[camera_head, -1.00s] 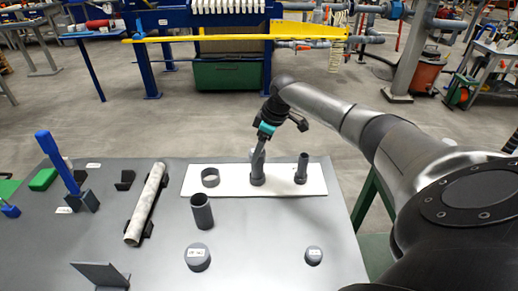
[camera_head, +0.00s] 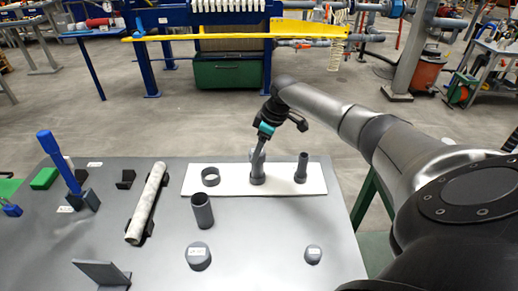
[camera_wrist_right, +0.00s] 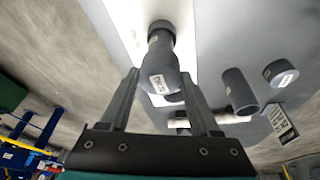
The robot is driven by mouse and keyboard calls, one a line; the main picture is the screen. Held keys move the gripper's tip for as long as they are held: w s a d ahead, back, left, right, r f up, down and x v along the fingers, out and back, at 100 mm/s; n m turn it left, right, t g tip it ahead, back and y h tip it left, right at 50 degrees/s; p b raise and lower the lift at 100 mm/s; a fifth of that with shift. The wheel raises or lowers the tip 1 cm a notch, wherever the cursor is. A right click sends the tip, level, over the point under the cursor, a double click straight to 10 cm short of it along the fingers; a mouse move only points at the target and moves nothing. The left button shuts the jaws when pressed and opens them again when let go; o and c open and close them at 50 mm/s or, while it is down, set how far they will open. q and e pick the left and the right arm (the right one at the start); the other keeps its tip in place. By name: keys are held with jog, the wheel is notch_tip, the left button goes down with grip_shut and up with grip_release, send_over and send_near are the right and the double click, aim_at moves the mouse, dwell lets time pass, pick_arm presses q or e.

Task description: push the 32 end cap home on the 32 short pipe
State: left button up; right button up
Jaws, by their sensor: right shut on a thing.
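My right gripper (camera_head: 258,153) is over the white board, at the upright grey piece in its middle (camera_head: 257,178). In the right wrist view my gripper (camera_wrist_right: 158,78) has its fingers on either side of a grey labelled piece (camera_wrist_right: 160,68) and is shut on it. I cannot read its label, nor see whether it is seated fully. A slim upright grey pipe (camera_head: 301,170) stands on the board to the right. A small labelled grey cap (camera_head: 313,255) lies on the table at the front right. My left gripper is out of view.
The white board (camera_head: 232,186) also bears a grey ring (camera_head: 210,177). A wider grey pipe (camera_head: 202,212) and a large labelled cap (camera_head: 198,257) are in front. A pale pipe (camera_head: 147,203) lies in a dark holder. A blue-handled tool (camera_head: 60,165) stands at the left.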

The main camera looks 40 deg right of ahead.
jog(key=shift+f+b, duration=0.35)
jog(key=shift+f, duration=0.25)
jog(key=o, duration=1.1)
jog(key=shift+r, duration=0.15)
jog(key=p+v, duration=1.1)
jog(key=p, duration=0.1)
jog(key=shift+a, duration=0.1)
